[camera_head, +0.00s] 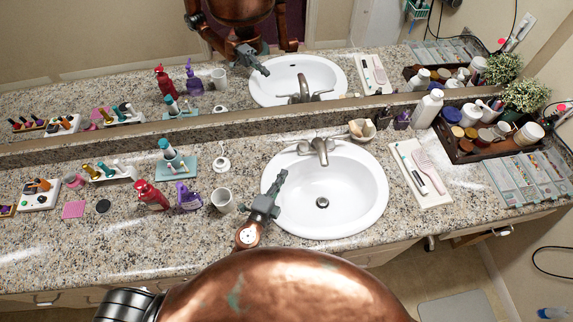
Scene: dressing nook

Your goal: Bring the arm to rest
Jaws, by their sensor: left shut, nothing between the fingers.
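My left gripper (280,181) is shut and empty. It hangs over the left rim of the white sink (345,185), beside the white mug (222,200). My left arm reaches up from the copper-coloured body at the bottom of the view. The gripper does not appear to hold anything. My right gripper is not in view. The mirror along the back shows a reflection of my body and the gripper.
A red bottle (150,196) and a purple bottle (188,197) stand left of the mug. The faucet (320,149) is behind the basin. A tray with brushes (411,155) lies right of the sink, and a dark crate of jars (464,150) stands farther right.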

